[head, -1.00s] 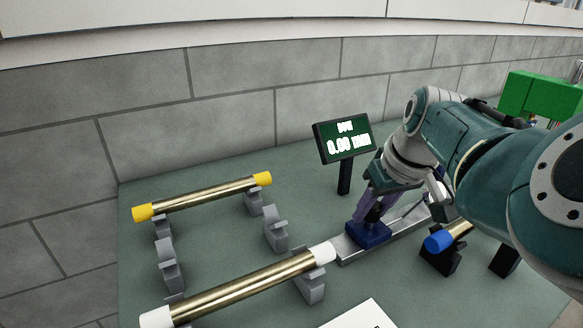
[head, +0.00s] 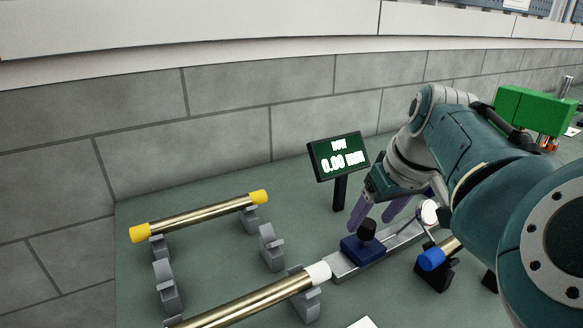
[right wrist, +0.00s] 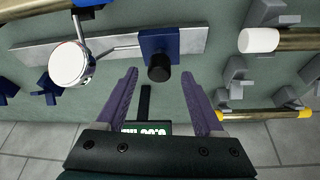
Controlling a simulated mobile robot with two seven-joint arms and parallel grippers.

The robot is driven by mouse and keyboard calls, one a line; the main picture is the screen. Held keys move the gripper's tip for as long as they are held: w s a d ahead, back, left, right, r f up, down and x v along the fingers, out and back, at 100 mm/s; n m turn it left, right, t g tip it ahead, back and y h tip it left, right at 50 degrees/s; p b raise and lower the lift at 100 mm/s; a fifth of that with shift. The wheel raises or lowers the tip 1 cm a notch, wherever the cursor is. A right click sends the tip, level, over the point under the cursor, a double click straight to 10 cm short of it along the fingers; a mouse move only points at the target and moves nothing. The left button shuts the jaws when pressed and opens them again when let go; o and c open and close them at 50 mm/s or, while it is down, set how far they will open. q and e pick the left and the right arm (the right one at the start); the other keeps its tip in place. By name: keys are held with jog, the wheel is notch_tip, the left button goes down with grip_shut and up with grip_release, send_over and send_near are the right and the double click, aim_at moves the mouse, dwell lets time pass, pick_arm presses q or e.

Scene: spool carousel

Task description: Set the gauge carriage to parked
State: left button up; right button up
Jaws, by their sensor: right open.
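The gauge carriage, a dark blue block (head: 362,249) with a black knob (head: 367,229), sits near the left end of a metal rail (head: 342,269). In the right wrist view the carriage (right wrist: 160,42) is ahead of my fingers. My right gripper (head: 378,212) is open, with its purple fingers above and behind the knob, apart from it. In the right wrist view the knob appears in line between the two fingertips (right wrist: 160,76). A white round gauge (head: 430,211) with a thin arm is beside the rail, partly hidden by my right arm. My left gripper is out of view.
A display (head: 338,157) on a post reads 0.00 mm. Brass rods with yellow ends (head: 205,215) and white ends (head: 255,303) lie on grey cradles. A blue-ended rod (head: 432,259) is right of the rail. A green block (head: 535,110) stands behind my arm.

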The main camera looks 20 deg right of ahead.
jog(key=p+v, duration=0.1)
jog(key=v, duration=0.5)
dwell(0.3)
